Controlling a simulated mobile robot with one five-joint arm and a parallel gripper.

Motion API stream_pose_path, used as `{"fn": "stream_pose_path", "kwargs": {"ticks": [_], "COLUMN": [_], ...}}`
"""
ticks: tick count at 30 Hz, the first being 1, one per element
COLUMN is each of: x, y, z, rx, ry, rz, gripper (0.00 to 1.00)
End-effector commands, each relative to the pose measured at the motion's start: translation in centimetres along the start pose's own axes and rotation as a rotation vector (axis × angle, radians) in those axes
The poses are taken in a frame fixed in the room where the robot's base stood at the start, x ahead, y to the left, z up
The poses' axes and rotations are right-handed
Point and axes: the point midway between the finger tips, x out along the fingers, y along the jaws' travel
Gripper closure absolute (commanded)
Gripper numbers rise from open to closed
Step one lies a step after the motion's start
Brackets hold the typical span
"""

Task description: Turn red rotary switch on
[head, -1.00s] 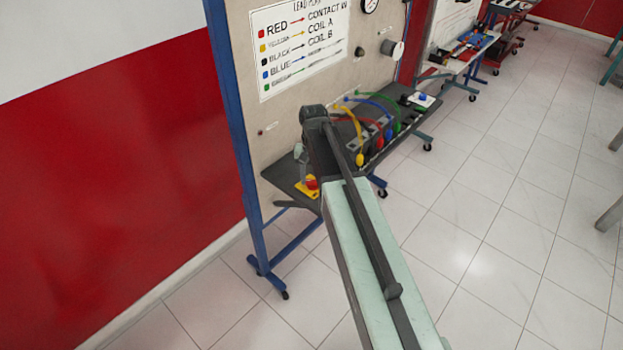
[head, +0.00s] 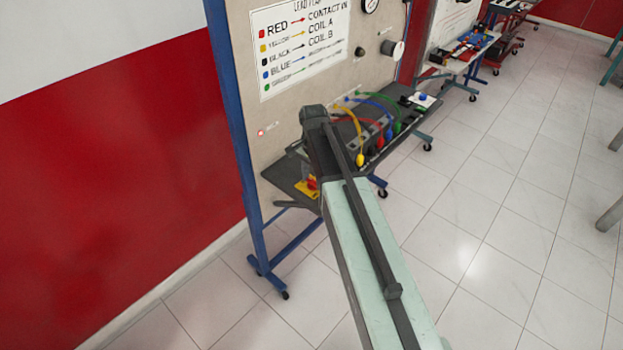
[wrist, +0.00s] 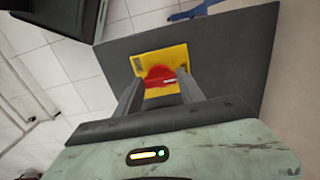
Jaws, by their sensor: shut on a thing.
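The red rotary switch (wrist: 158,76) sits on a yellow plate (wrist: 176,54) in the wrist view. My gripper (wrist: 159,80) is shut on the red knob, with one finger on each side of it. A small pale mark shows on the knob's right part. In the head view the red switch (head: 312,184) and its yellow plate (head: 304,193) show in part at the left end of the dark shelf, beside my arm. My arm hides much of the gripper there.
The dark shelf (head: 283,172) joins an upright panel (head: 300,115) with a blue frame. A small red lamp (head: 261,133) glows on the panel. Colored leads and plugs (head: 372,122) lie right of my arm. Open tiled floor lies in front.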

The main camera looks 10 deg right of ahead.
Motion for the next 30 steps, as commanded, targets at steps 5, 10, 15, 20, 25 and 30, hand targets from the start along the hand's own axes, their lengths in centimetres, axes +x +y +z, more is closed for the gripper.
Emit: {"fn": "stream_pose_path", "kwargs": {"ticks": [5,10,15,20,25,30], "x": [0.1,0.1,0.1,0.0,0.0,-1.0], "y": [0.3,0.3,0.3,0.2,0.1,0.1], "z": [0.1,0.1,0.1,0.1,0.0,0.0], "rx": [0.014,0.014,0.014,0.013,0.012,0.012], "ry": [-0.002,-0.002,-0.002,-0.001,-0.001,0.000], "rz": [0.007,0.007,0.008,0.005,0.003,0.003], "gripper": [0.95,0.95,0.46,0.33,0.33,0.33]}}
